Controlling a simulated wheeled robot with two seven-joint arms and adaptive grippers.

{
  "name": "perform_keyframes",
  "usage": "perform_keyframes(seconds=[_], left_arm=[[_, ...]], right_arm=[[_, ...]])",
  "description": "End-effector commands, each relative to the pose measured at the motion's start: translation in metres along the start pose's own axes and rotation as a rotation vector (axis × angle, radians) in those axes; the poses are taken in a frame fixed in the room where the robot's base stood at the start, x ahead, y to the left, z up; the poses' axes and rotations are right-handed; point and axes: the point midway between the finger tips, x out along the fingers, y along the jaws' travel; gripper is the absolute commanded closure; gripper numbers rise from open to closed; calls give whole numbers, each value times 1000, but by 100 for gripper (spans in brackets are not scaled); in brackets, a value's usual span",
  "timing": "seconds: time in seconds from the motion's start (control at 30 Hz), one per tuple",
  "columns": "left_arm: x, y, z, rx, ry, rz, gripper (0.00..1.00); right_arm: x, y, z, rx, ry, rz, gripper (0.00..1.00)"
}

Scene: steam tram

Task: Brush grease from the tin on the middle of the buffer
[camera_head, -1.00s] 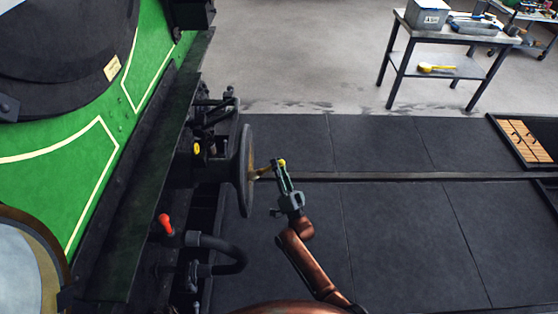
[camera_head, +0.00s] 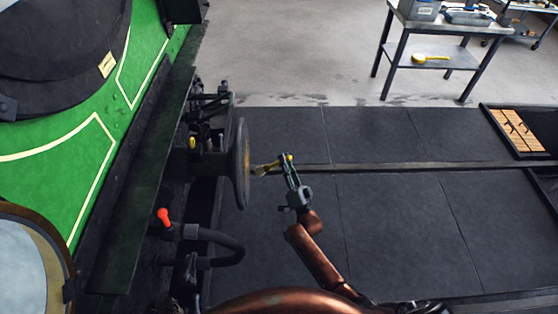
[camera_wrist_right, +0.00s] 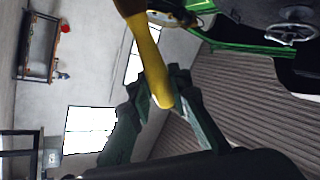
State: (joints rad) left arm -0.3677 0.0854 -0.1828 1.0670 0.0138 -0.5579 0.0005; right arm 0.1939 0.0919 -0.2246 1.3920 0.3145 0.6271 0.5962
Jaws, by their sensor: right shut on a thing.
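The buffer (camera_head: 242,165) is a dark round disc on the front of the green engine, seen nearly edge-on in the head view. My right gripper (camera_head: 289,164) stands to the right of it, shut on the yellow handle of a brush (camera_head: 265,168). The brush points left, its end close to the middle height of the disc's face; a thin gap seems to show. In the right wrist view the brush's yellow handle (camera_wrist_right: 150,62) runs up from between the green fingers to a brown end cut off by the frame. I cannot make out the grease tin. My left gripper is out of view.
Below the buffer are a black hose (camera_head: 225,248) and a red-ended fitting (camera_head: 164,217). A metal table (camera_head: 432,55) stands back right, with a yellow-handled item (camera_head: 432,58) on its lower shelf.

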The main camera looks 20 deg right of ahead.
Motion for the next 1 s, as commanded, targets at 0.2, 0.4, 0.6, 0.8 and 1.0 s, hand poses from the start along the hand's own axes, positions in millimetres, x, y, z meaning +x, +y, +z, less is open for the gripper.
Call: perform_keyframes(seconds=[0.2,0.4,0.6,0.8,1.0], left_arm=[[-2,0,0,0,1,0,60],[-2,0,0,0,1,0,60],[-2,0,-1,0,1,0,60],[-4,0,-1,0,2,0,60],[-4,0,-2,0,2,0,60]], right_arm=[[-5,7,-13,0,1,-1,100],[-6,8,-14,1,1,0,100],[-6,9,-16,0,1,0,100],[-11,16,-27,0,1,0,100],[-16,22,-38,1,1,0,100]])
